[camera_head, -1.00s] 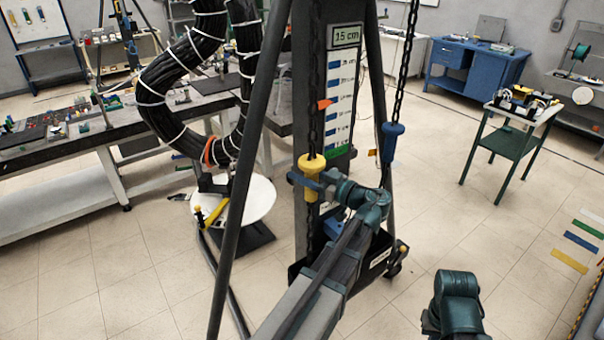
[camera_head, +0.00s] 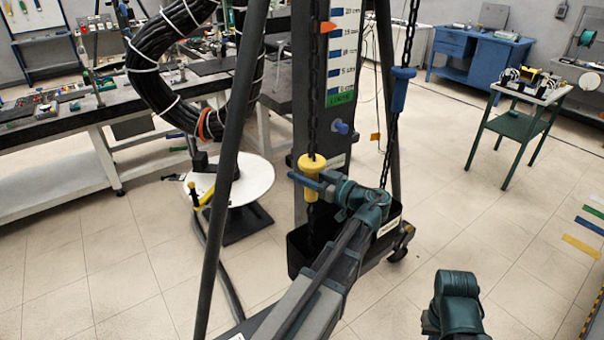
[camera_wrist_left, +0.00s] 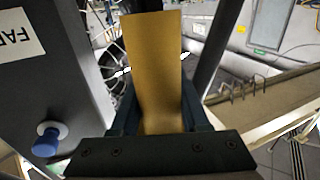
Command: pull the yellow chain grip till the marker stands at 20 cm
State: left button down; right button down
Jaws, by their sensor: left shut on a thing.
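The yellow chain grip (camera_head: 312,165) hangs on a dark chain in front of the column. My left gripper (camera_head: 305,182) is shut on it; in the left wrist view the yellow grip (camera_wrist_left: 153,75) fills the space between the fingers. The orange marker (camera_head: 329,28) stands on the white and blue scale (camera_head: 343,60), close to the 15 cm label, slightly above it and below the 20 cm label. A blue grip (camera_head: 402,88) hangs on the second chain to the right. Part of my right arm shows at lower right; its gripper's fingers do not show.
A blue knob (camera_head: 342,127) sticks out of the column. Dark frame legs stand on both sides, and a black bin (camera_head: 300,257) is below. A black cable coil (camera_head: 150,75) and a white round table (camera_head: 255,178) are to the left.

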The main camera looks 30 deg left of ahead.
pick_arm(q)
jog(key=shift+f, duration=0.85)
jog(key=shift+c, duration=2)
grip_release()
jog(key=shift+r, duration=0.1)
jog(key=s+d, duration=0.1)
jog(key=d, duration=1.3)
jog(key=shift+a, duration=0.1)
